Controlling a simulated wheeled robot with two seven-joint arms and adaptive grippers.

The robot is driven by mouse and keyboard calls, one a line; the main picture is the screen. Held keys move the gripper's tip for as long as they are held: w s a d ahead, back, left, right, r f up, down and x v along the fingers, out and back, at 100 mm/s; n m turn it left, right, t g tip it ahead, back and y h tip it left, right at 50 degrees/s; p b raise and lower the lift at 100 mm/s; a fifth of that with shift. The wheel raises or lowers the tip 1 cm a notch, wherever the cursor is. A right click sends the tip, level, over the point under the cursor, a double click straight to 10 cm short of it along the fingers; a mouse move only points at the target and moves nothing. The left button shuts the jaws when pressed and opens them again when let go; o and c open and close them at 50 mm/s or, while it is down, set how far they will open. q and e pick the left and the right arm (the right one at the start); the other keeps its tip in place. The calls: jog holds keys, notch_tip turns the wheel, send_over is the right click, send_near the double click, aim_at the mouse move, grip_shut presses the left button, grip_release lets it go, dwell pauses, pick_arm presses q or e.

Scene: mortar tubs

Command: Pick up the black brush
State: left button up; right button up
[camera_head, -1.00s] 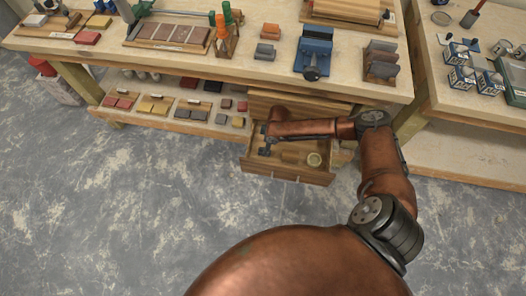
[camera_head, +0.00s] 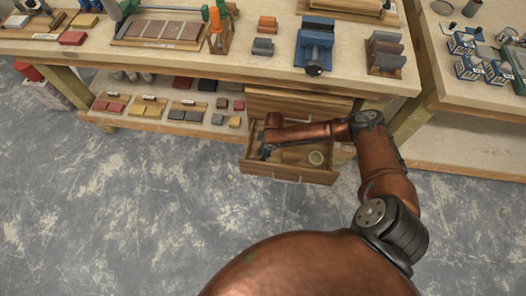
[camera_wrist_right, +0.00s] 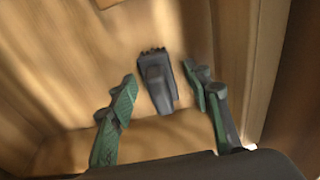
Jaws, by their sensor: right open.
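The black brush (camera_wrist_right: 157,82) lies on the wooden floor of the open drawer (camera_head: 310,175), as the right wrist view shows. My right gripper (camera_wrist_right: 163,82) is open above it, with one green-padded finger on each side of the brush. The fingers appear apart from the brush, though how high they are above it is hard to tell. In the head view my right gripper (camera_head: 264,152) reaches into the left part of the drawer, and the brush cannot be made out there. My left gripper is not in view.
The drawer's walls are close around the gripper. A round light-coloured item (camera_head: 316,158) lies in the drawer's right part. The workbench top (camera_head: 190,58) is above, holding a blue vise (camera_head: 313,48). Sanding blocks stand on the lower shelf (camera_head: 150,122). The floor in front is clear.

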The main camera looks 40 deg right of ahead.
grip_shut()
dwell(0.6)
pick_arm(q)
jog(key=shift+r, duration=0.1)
pick_arm(e)
jog(key=shift+r, duration=0.2)
notch_tip(320, 180, up, 9)
jog(key=p, duration=0.4)
jog(key=shift+f, duration=0.1)
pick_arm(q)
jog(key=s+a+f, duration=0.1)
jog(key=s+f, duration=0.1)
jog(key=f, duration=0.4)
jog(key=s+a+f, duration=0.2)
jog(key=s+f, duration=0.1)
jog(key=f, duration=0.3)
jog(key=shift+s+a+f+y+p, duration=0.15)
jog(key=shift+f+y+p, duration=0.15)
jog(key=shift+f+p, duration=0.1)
pick_arm(e)
jog(key=shift+r, duration=0.45)
